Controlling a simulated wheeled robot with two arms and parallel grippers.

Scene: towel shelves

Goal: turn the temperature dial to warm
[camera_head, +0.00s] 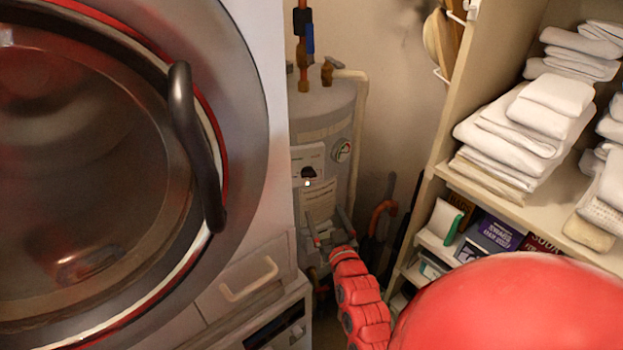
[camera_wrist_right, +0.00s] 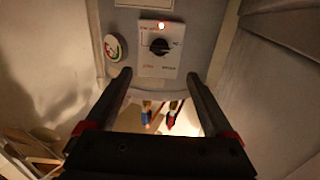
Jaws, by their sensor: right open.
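The temperature dial (camera_head: 308,173) is a small black knob on a white panel on the front of the grey water heater (camera_head: 325,115), in the gap between washer and shelves. In the right wrist view the dial (camera_wrist_right: 159,46) sits on its white plate, below a small lit orange light. My right gripper (camera_head: 328,238) is just below the panel in the head view. Its two dark fingers (camera_wrist_right: 160,78) are spread apart and empty, pointing toward the panel, with the dial beyond and between the tips. My left gripper is not in view.
The washer (camera_head: 255,120) with its round door and black handle (camera_head: 193,145) closely borders the heater on the left. A shelf unit (camera_head: 447,130) with folded white towels (camera_head: 525,130) and boxes stands on the right. A round gauge (camera_head: 342,150) is beside the panel; pipes rise above the tank.

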